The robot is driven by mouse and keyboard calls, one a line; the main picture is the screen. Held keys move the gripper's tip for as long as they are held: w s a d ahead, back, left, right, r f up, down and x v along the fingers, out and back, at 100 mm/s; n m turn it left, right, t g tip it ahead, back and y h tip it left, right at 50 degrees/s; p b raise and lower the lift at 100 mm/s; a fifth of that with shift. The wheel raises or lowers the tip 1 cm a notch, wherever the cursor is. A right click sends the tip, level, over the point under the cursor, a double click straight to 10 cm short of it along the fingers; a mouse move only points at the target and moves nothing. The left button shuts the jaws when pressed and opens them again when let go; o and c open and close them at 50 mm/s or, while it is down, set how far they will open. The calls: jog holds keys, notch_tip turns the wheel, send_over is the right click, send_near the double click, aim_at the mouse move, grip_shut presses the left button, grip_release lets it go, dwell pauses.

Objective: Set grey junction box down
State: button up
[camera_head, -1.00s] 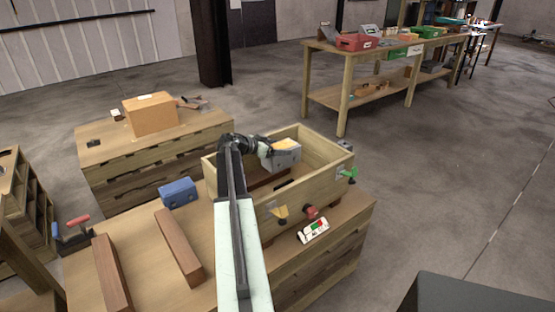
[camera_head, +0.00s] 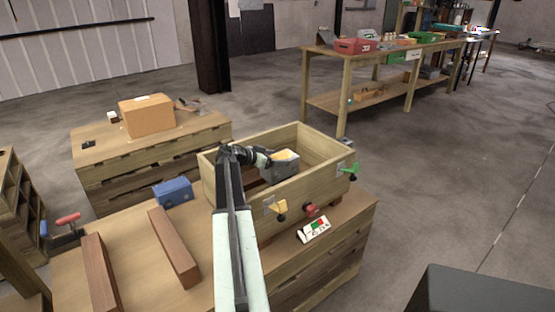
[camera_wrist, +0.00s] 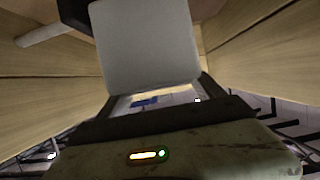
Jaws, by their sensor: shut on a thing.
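The grey junction box (camera_head: 282,166) is held in my gripper (camera_head: 266,159), inside the open wooden crate (camera_head: 331,176). Wooden crate walls (camera_wrist: 255,40) rise on both sides. Whether the box touches the crate floor is hidden.
Yellow (camera_head: 281,206), red (camera_head: 311,209) and green (camera_head: 350,171) knobs are on the crate's outside. A blue box (camera_head: 173,191) and wooden bars (camera_head: 173,247) lie to the left. A cardboard box (camera_head: 147,115) stands on the bench behind.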

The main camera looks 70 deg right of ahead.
jog(key=shift+f+b, duration=0.5)
jog(key=shift+f, duration=0.05)
jog(key=o, duration=2.1)
jog(key=shift+r, duration=0.15)
jog(key=shift+r+p, duration=0.35)
jog(key=shift+p, duration=0.15)
jog(key=p+v, duration=0.3)
jog(key=v, duration=0.4)
jog(key=shift+a+r, duration=0.15)
jog(key=shift+a, duration=0.1)
jog(key=shift+w, duration=0.1)
